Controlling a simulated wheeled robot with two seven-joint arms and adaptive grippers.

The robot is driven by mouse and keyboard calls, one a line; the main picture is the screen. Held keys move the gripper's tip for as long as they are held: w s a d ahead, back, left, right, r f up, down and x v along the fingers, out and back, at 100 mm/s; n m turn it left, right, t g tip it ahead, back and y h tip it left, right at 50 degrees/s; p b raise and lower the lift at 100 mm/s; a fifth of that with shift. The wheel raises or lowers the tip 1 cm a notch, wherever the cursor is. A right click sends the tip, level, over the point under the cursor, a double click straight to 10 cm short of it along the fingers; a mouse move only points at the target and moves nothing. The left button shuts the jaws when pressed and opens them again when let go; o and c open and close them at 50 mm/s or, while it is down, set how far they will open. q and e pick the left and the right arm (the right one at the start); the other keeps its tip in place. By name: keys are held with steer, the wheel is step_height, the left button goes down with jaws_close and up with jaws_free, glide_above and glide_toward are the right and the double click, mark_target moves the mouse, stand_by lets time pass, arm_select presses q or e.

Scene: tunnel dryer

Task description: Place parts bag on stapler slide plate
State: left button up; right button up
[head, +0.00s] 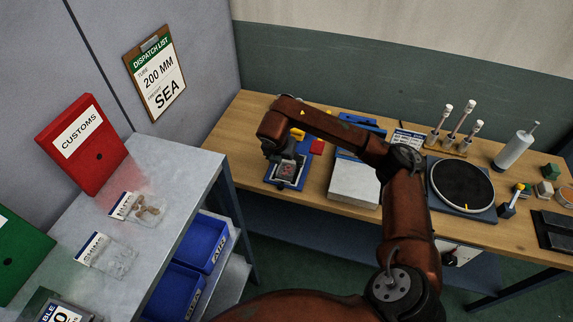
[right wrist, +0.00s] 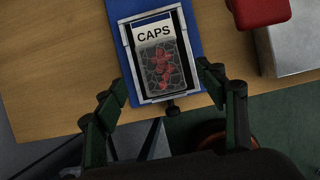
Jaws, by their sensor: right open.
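The parts bag (right wrist: 162,65) is clear, with red parts inside and a white header reading CAPS. It lies flat on the grey stapler slide plate (right wrist: 126,49), inside its raised metal edges. The plate sits on a blue base (right wrist: 115,12); the base also shows in the head view (head: 276,181), with the bag (head: 287,170) on it. My right gripper (right wrist: 165,105) is open, with its dark fingers apart on either side of the bag's near end and of the plate. No gap to the plate can be judged. My left gripper is not in view.
A red block (head: 317,146) and a pale box (head: 354,183) stand right of the stapler. A turntable (head: 461,184) is further right. On the left, the grey bench (head: 165,160) holds other bags, with blue bins (head: 205,242) below. Bare wood lies left of the stapler.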

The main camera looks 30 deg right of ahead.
steer(key=v, duration=0.6)
